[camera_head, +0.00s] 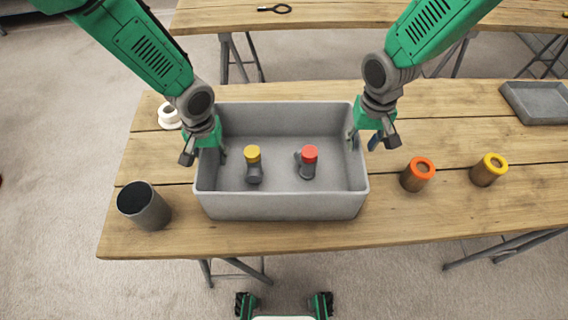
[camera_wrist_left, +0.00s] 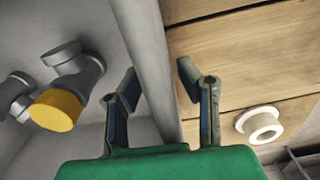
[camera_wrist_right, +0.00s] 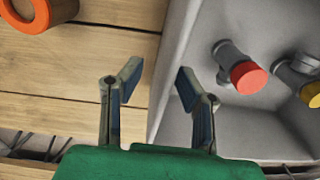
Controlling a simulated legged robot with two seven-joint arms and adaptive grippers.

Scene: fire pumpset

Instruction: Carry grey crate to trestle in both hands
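The grey crate (camera_head: 282,205) sits on the near wooden table (camera_head: 450,220). Inside it stand a grey fitting with a yellow cap (camera_head: 253,154) and one with a red cap (camera_head: 309,154). My left gripper (camera_head: 207,153) is at the crate's left wall; in the left wrist view its open fingers (camera_wrist_left: 158,85) straddle the wall rim, with gaps showing. My right gripper (camera_head: 362,140) is at the right wall; in the right wrist view its fingers (camera_wrist_right: 158,82) are open on either side of the rim (camera_wrist_right: 172,75). A second wooden trestle table (camera_head: 330,15) stands behind.
A dark cup (camera_head: 144,206) stands left of the crate, and a white ring part (camera_head: 169,114) lies behind it. Orange-topped (camera_head: 417,174) and yellow-topped (camera_head: 488,169) cylinders stand at right. A grey tray (camera_head: 540,102) lies far right. The far table holds a small black ring-ended tool (camera_head: 275,9).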

